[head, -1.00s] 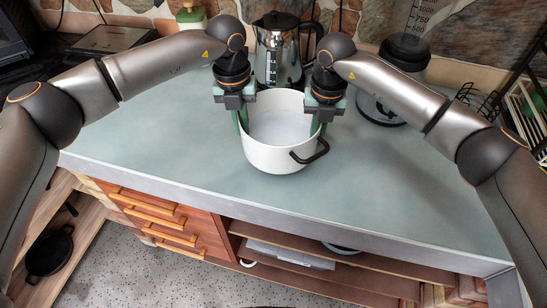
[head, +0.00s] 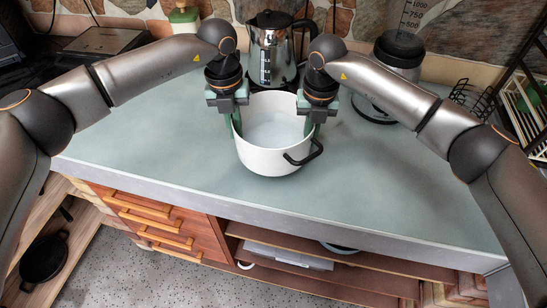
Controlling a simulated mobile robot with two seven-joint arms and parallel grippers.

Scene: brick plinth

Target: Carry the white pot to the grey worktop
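The white pot (head: 268,160) is upright over the grey worktop (head: 170,160), near its middle. I cannot tell whether its base touches the worktop. One black handle (head: 304,153) faces the front right; the pot looks empty. My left gripper (head: 232,123) points down at the pot's left rim, its green fingers around the wall. My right gripper (head: 311,128) does the same at the right rim. Both look shut on the wall, with the fingertips partly hidden by the pot.
A dark wire rack (head: 472,97) is near the right edge. The worktop's front and left are clear, with drawers (head: 150,220) below.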

